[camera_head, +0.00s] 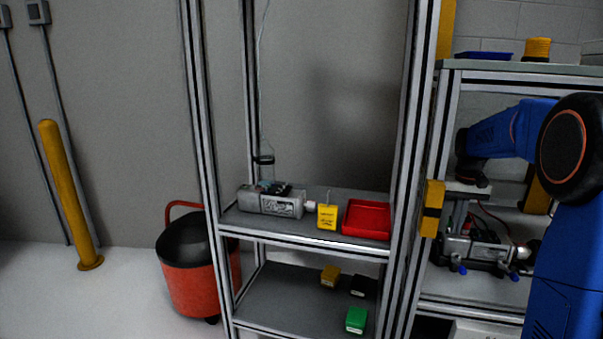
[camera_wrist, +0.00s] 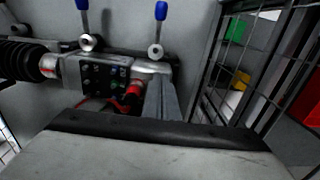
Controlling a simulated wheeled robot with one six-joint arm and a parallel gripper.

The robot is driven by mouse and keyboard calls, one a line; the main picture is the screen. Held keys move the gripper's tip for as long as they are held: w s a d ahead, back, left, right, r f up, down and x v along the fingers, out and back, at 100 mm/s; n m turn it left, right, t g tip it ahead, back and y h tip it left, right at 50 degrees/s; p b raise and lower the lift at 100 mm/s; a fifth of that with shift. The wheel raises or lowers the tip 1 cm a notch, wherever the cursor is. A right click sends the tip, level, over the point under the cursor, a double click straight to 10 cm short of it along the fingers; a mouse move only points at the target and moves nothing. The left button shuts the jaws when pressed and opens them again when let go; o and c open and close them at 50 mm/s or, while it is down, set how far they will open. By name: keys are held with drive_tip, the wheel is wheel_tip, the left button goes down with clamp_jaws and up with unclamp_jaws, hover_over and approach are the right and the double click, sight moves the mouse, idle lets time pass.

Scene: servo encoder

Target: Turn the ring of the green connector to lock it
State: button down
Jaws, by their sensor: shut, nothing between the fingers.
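A grey servo unit (camera_wrist: 105,80) with a dark panel of small ports lies clamped on the bench in the wrist view; it also shows in the head view (camera_head: 478,248). A red round connector (camera_wrist: 133,91) with a red cable sits at its right end. I cannot make out a green connector on the unit. My gripper (camera_wrist: 163,92) is shut and empty, its grey fingers just right of the red connector; whether they touch it I cannot tell. In the head view my gripper (camera_head: 460,210) hangs above the unit, partly unclear.
Two clamps with blue handles (camera_wrist: 160,12) stand behind the unit. A black bellows (camera_wrist: 20,62) is at its left. A wire mesh (camera_wrist: 250,75) stands at right. The neighbouring shelf holds a red tray (camera_head: 367,219), a yellow box (camera_head: 327,217) and a green box (camera_head: 356,320).

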drive_tip(key=shift+w+a, duration=0.15)
drive_tip(key=shift+a, duration=0.2)
idle(0.3)
drive_tip(key=shift+s+a, duration=0.1)
drive_tip(key=shift+s, duration=0.3)
wheel_tip(320, 180, up, 6)
idle(0.7)
drive_tip(key=shift+s, duration=0.1)
